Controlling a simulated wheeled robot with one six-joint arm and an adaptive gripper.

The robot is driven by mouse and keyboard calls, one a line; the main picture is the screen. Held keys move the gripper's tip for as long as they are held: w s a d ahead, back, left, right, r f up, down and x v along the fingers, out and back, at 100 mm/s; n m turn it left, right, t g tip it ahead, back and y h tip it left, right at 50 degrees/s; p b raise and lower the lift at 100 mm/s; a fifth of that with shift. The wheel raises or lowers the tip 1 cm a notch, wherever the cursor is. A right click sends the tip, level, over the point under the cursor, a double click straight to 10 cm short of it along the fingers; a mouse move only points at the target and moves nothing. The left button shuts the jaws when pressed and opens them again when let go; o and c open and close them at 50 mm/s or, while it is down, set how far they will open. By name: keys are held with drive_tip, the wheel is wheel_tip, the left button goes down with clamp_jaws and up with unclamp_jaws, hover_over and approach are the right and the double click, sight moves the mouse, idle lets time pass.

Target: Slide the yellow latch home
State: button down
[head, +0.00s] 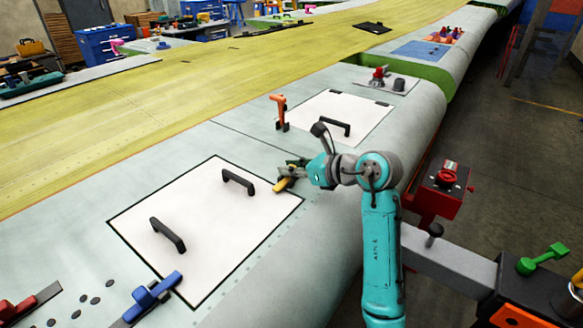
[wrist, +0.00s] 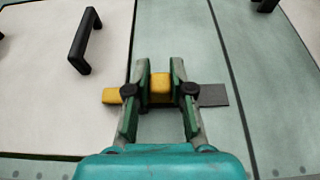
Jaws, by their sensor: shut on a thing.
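The yellow latch (head: 283,186) lies at the right edge of the large white panel (head: 200,225) in the head view. In the wrist view, its yellow bar end (wrist: 112,96) reaches left across the seam and over the white panel. Its raised yellow block (wrist: 160,84) stands between my two fingers, and its grey base plate (wrist: 214,95) sticks out to the right. My gripper (wrist: 160,97) is shut on the block from above; it also shows in the head view (head: 292,173).
Black handles (head: 238,181) stand on the large panel. A blue latch (head: 150,295) sits at its near edge. A smaller white panel (head: 335,120) with an orange upright piece (head: 280,112) lies beyond. A red box (head: 447,190) stands right of my arm.

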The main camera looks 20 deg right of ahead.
drive_tip(key=shift+s+a+f, duration=0.1)
drive_tip(key=shift+a, duration=0.05)
drive_tip(key=c, duration=1)
unclamp_jaws()
drive_tip(key=shift+s+a, duration=0.1)
drive_tip(key=v, duration=1.2)
